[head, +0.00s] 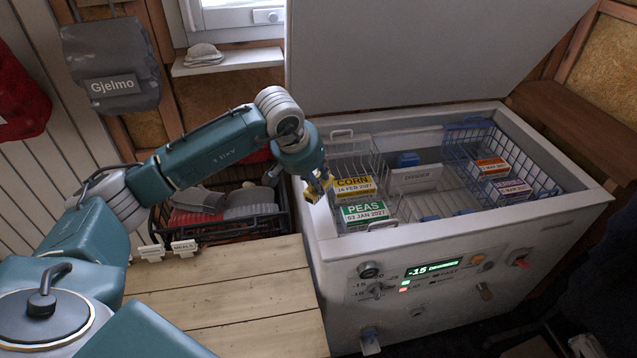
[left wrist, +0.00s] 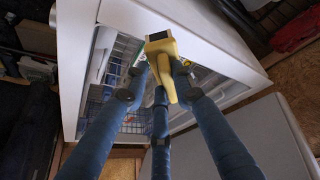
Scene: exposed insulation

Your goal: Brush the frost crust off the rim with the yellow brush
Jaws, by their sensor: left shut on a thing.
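The open white chest freezer (head: 450,265) stands at the right, with its pale rim (head: 313,222) running around the opening. My left gripper (head: 317,180) is over the rim's left side and is shut on the yellow brush (head: 313,194). The left wrist view shows the yellow brush (left wrist: 157,46), with a dark end, between the blue fingers of my left gripper (left wrist: 160,78). The fingers hide part of the brush. I cannot tell whether the brush touches the rim. Frost is hard to tell from the pale rim. My right gripper is out of view.
A wire basket with CORN (head: 354,188) and PEAS (head: 364,212) boxes sits inside the freezer near my left gripper. A blue basket (head: 533,180) is at its right. The raised lid (head: 420,50) stands behind. A dark crate (head: 284,222) and bare wooden bench (head: 220,300) lie left.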

